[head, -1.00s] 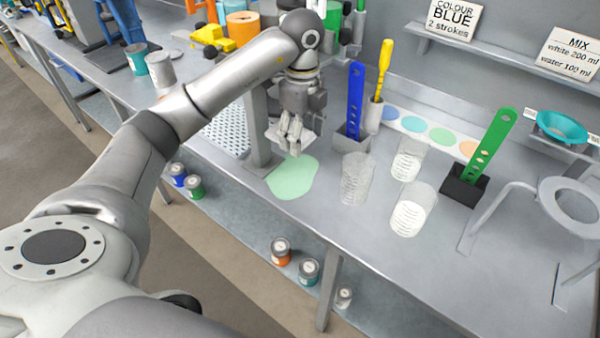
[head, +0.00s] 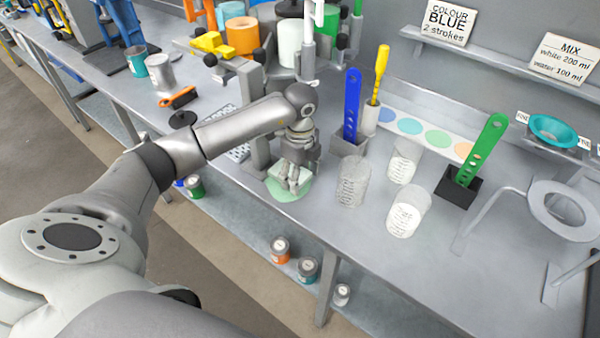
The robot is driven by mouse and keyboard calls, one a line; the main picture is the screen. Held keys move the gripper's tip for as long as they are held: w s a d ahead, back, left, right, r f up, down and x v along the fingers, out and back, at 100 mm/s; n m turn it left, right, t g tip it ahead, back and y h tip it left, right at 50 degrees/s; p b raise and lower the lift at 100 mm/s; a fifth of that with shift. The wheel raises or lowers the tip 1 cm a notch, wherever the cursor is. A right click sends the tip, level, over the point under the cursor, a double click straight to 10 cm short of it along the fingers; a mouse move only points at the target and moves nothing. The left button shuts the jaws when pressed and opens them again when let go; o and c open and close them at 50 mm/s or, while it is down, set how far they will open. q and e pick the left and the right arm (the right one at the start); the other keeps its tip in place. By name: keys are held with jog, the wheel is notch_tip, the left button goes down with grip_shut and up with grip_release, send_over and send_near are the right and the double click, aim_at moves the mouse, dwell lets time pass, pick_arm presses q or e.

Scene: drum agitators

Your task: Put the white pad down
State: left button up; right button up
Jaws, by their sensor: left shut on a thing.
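My left gripper (head: 294,187) points down and is shut on the white pad (head: 281,174). The pad shows as a pale patch around the fingers, partly hidden by them. The gripper and pad are over a light green puddle (head: 286,196) on the grey bench. I cannot tell whether the pad touches the puddle. My right gripper is not in view.
Just right stand a blue perforated paddle (head: 352,105) in a grey holder and a clear beaker (head: 352,183). Two beakers with white contents (head: 403,219) and a green paddle (head: 483,150) stand farther right. The front bench edge is close to the puddle.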

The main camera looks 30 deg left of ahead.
aim_at(300, 178)
pick_arm(q)
jog(key=shift+f, duration=0.1)
jog(key=o, duration=0.8)
notch_tip(300, 178, up, 12)
jog(key=b, duration=0.3)
dwell(0.4)
